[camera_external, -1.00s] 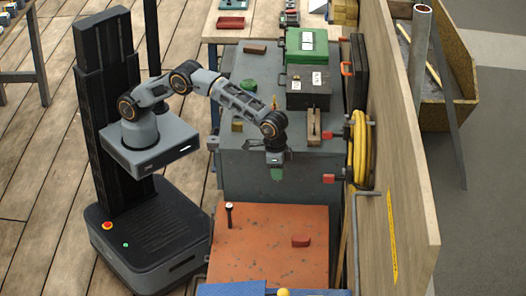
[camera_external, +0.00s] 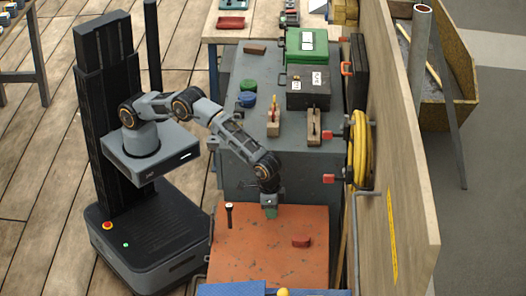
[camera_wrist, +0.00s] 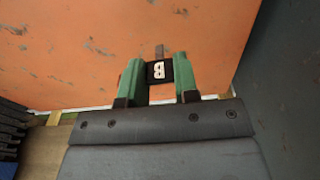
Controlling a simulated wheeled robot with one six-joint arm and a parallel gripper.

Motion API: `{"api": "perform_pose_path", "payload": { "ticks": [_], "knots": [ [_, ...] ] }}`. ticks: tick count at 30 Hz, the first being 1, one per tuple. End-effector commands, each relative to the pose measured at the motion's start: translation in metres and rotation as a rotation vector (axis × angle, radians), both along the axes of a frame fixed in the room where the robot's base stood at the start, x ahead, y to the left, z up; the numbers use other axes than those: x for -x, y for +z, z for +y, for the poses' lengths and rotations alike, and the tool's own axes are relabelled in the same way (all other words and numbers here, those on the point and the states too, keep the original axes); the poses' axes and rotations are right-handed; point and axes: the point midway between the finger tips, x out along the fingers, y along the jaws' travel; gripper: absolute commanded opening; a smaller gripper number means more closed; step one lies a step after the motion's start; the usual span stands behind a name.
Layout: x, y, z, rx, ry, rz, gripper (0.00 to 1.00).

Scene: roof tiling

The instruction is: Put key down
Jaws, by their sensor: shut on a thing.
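My gripper (camera_external: 269,210) is over the back edge of the orange tabletop (camera_external: 262,262), pointing down. In the wrist view its two green fingers (camera_wrist: 158,61) are closed on the black head of a key (camera_wrist: 158,73), which bears a white mark like a B. A short grey piece of the key sticks out beyond the head. The orange surface (camera_wrist: 60,50) lies behind it; I cannot tell whether the key touches it. In the external view the key is too small or hidden to make out.
A red block (camera_external: 301,241) and an upright dark peg (camera_external: 229,214) are on the orange top, with free room between them. The grey cabinet (camera_external: 240,175) behind carries boxes and blocks. A wooden panel (camera_external: 405,150) stands to the right.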

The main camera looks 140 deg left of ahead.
Motion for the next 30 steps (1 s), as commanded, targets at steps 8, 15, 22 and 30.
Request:
{"api": "perform_pose_path", "payload": {
  "ticks": [8,15,22,30],
  "knots": [
    [0.0,-0.026,0.0,0.0,0.0,-0.001,0.07],
    [0.0,-0.028,0.0,-0.001,0.0,-0.001,0.07],
    [0.0,-0.029,0.0,-0.001,0.0,-0.001,0.41],
    [0.0,-0.029,0.0,0.0,0.0,0.0,0.54]
  ]
}}
